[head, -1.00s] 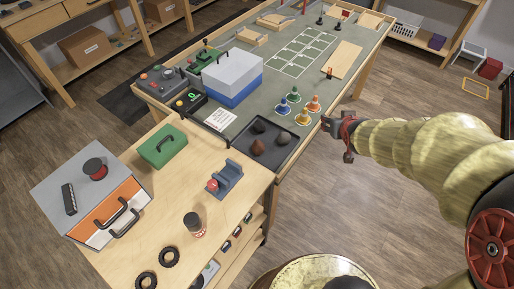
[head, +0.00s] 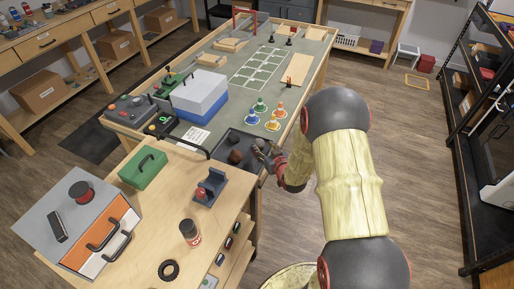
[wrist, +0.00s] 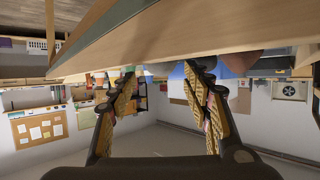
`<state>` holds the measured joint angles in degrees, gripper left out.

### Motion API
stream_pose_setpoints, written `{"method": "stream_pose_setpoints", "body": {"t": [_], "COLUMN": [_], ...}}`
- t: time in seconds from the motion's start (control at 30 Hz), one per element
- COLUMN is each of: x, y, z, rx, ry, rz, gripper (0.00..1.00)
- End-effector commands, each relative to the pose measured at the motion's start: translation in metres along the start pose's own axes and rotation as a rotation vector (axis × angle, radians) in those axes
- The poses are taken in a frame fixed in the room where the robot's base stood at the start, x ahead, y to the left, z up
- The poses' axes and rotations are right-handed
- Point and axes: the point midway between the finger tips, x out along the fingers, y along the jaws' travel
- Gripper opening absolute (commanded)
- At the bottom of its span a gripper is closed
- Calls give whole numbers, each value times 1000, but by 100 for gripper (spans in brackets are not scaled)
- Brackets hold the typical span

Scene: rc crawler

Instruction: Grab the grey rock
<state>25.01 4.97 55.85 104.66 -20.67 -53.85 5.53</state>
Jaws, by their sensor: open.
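A black tray (head: 222,149) lies on the near right part of the grey-topped table. It holds a few rocks, including a brown one (head: 235,156) nearer its left side. The grey rock (head: 259,143) is at the tray's right side, partly covered by my gripper in the head view. My gripper (head: 267,154) is at the tray's right edge, close to the grey rock; contact cannot be told. In the wrist view my gripper (wrist: 165,85) has its two fingers spread apart, with nothing clearly held between them. The grey rock is not clearly made out there.
Coloured pawn-like pieces (head: 262,111) stand just behind the tray. A blue and white box (head: 200,95) is further left. A wooden table (head: 160,205) with a green case (head: 143,168) adjoins in front. The floor to the right (head: 420,170) is clear.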

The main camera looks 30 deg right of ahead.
Motion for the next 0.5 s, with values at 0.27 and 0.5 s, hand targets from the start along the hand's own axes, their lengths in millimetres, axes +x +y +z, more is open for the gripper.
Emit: {"method": "stream_pose_setpoints", "body": {"t": [0.27,0.5], "x": [18,49], "y": [-1,-4], "z": [0,1], "rx": [-1,-2], "ry": [1,0], "rz": [-1,-1], "gripper": [49,49]}}
